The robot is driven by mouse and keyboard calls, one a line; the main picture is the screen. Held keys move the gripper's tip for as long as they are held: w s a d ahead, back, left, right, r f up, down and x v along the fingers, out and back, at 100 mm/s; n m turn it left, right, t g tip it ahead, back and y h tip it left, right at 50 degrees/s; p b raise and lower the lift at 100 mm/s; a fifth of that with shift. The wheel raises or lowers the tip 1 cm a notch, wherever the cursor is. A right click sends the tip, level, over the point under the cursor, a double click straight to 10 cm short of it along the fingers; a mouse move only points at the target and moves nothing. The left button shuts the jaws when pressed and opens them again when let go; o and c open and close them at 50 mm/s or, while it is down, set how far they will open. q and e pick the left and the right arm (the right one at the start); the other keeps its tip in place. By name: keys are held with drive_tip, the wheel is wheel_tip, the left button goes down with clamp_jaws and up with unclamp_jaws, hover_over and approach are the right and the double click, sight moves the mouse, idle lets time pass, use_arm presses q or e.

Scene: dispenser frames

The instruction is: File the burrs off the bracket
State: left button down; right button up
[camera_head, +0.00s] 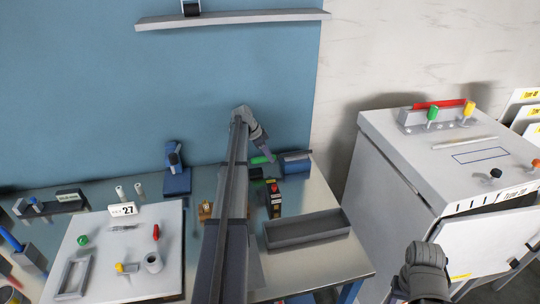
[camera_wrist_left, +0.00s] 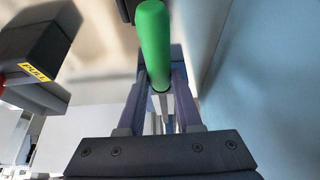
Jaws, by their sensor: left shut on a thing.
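My left gripper (camera_head: 262,150) is over the back right of the workbench. In the left wrist view it is shut on a file (camera_wrist_left: 155,45) with a green handle, and a thin metal shank runs down between the fingers. The green handle also shows in the head view (camera_head: 260,160), beside a blue machine (camera_head: 295,163). I cannot pick out the bracket for sure. A blue vise-like stand (camera_head: 176,178) is at the back of the bench, left of my arm. My right gripper (camera_head: 426,270) is in front of the white cabinet, and its fingers cannot be made out.
A pale board (camera_head: 165,220) with small parts lies on the left of the bench. An empty grey tray (camera_head: 306,229) is at the front right. A dark box (camera_head: 274,200) stands behind it. A white cabinet (camera_head: 385,190) with a door ajar is at the right.

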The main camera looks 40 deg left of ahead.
use_arm(q)
drive_tip(key=shift+s+a, duration=0.6)
drive_tip(key=shift+s, duration=0.1)
drive_tip(key=shift+a, duration=0.1)
drive_tip(key=shift+s+a, duration=0.75)
drive_tip(key=shift+s, duration=0.2)
drive_tip(key=shift+w+d, duration=0.1)
drive_tip(key=shift+w+d+f, duration=0.1)
drive_tip(key=shift+w+d, duration=0.65)
drive_tip(key=shift+w, duration=0.1)
drive_tip(key=shift+w+d, duration=0.1)
drive_tip(key=shift+w+d, duration=0.7)
drive_tip(key=shift+w, duration=0.2)
